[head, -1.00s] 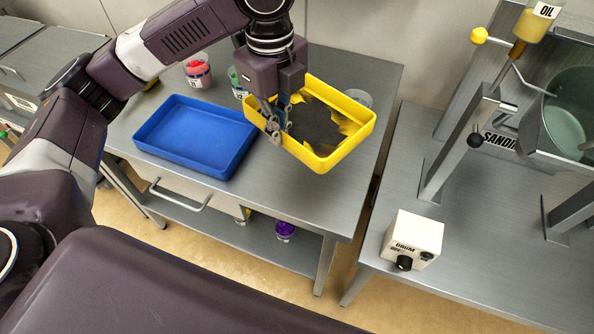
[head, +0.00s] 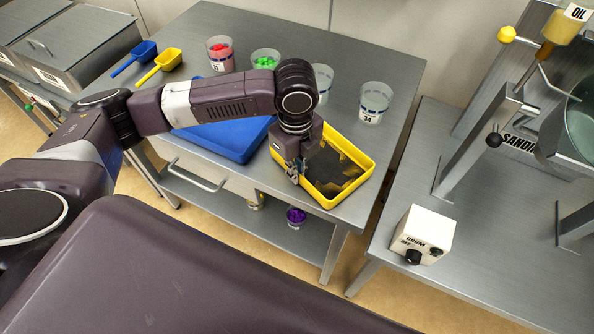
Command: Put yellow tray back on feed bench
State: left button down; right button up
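The yellow tray (head: 351,187) is at the front right of the steel bench (head: 345,60), with dark material and some yellow patches inside. It looks level and at or very close to the bench top; I cannot tell whether it fully rests there. My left gripper (head: 294,174) comes down from above at the tray's left side. Its fingers look closed on the left rim, though the wrist hides part of the grip and the tray's far left corner. My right gripper is not in view.
A blue tray (head: 238,147) lies just left, partly under my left arm. Cups with red (head: 220,54) and green (head: 265,62) contents and clear cups, one marked 34 (head: 374,102), stand behind. Blue (head: 141,53) and yellow (head: 168,60) scoops lie at the back left. A drum control box (head: 422,236) is right.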

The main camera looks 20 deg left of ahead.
pick_arm(q)
jog(key=shift+f, duration=0.2)
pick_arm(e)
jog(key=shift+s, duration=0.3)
pick_arm(q)
jog(key=c, duration=2.2)
grip_release()
jog(key=shift+f, duration=0.1)
jog(key=shift+o, duration=0.2)
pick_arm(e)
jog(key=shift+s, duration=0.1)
pick_arm(q)
notch_tip(320, 180, up, 12)
jog(key=b, duration=0.1)
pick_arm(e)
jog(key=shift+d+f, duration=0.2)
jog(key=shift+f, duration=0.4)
pick_arm(q)
jog(key=shift+s, duration=0.1)
